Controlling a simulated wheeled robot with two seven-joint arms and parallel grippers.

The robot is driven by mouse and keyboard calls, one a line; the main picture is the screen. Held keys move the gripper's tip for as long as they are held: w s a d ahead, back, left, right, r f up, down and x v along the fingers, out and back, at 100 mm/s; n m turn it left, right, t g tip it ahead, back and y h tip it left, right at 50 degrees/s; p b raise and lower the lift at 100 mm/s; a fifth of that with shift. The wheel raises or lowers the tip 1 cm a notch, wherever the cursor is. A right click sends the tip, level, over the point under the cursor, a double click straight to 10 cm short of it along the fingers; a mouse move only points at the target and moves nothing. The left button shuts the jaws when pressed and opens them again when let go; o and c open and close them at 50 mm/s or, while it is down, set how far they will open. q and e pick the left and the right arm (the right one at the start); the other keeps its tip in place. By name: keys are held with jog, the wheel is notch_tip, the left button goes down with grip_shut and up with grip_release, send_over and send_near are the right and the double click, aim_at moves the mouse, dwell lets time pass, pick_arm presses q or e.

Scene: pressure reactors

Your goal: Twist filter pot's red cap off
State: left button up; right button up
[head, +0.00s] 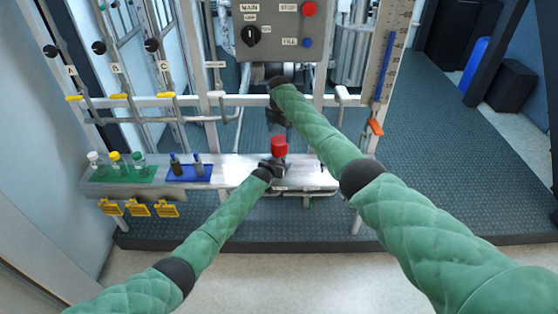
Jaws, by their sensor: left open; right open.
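The red cap (279,146) shows at the middle of the head view, just above the white bench. The filter pot under it is mostly hidden by my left gripper (276,166). My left gripper is open, low at the pot beside the cap's underside; whether it touches the pot I cannot tell. My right gripper (277,118) is open and sits above the red cap, pointing down. Its fingers are small and dark here, and a gap seems to remain between them and the cap.
A control panel (280,30) with a red stop button stands behind. A green rack (125,175) with capped bottles and a blue rack (190,173) with dark vials sit on the bench (232,168) at left. Pipes and a white rail (235,100) run behind my grippers.

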pick_arm(q)
jog(key=shift+w+d+f, duration=0.15)
jog(key=shift+w, duration=0.25)
jog(key=shift+c, duration=0.2)
